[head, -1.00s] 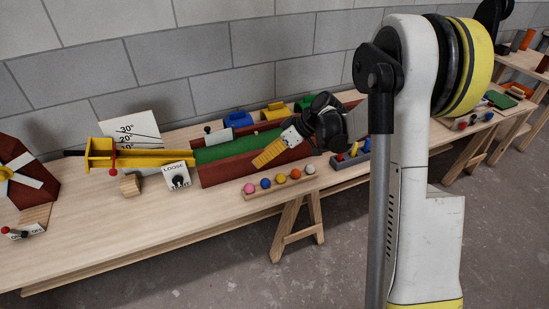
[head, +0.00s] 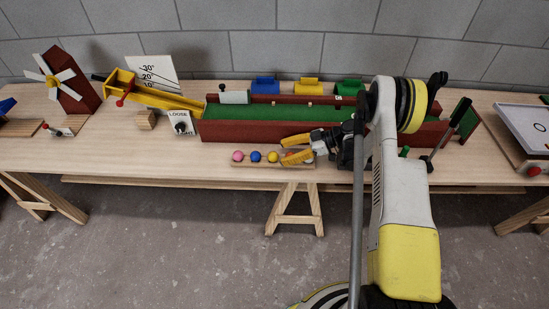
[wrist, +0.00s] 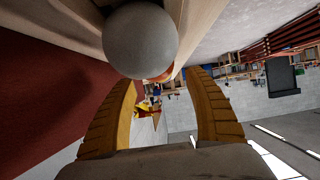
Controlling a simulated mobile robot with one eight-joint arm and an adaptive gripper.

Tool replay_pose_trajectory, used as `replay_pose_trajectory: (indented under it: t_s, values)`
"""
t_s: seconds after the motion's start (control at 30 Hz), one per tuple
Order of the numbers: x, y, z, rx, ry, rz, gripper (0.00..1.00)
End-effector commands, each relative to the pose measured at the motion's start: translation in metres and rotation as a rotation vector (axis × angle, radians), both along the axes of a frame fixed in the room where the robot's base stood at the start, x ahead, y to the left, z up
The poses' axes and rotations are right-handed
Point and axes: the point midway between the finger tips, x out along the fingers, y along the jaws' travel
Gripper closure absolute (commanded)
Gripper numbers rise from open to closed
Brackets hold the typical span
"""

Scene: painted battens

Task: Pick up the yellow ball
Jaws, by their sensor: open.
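The yellow ball (head: 272,157) sits in a light wooden rack (head: 245,164) at the table's front edge, right of a blue ball (head: 256,156) and a pink ball (head: 238,156). My gripper (head: 284,150) is open, with its yellow fingers spread and pointing left, at the right part of the rack just right of the yellow ball. The fingers partly cover the rack's right end. In the wrist view my gripper (wrist: 163,82) is empty, and a grey ball (wrist: 140,40) is large at the top. An orange ball (wrist: 164,76) shows behind it; the yellow ball is hidden there.
A red-sided trough with a green floor (head: 270,132) stands right behind the rack. A yellow ramp (head: 165,98), a wooden cube (head: 146,119) and a dial box (head: 182,123) stand left. The tabletop left of the rack (head: 130,155) is clear.

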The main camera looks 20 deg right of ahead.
Motion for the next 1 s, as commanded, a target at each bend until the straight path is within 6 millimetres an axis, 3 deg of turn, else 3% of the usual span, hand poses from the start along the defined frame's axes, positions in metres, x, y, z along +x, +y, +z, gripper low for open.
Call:
replay_pose_trajectory:
  t_s: [0.33, 0.57, 0.77, 1.0]
  values:
    - [0.011, 0.040, -0.024, -0.001, 0.002, 0.000, 0.38]
    - [0.013, 0.043, -0.023, -0.001, 0.002, -0.002, 0.38]
    - [0.013, 0.043, -0.023, -0.001, 0.002, -0.002, 0.93]
    - [0.013, 0.043, -0.023, -0.001, 0.002, -0.002, 0.93]
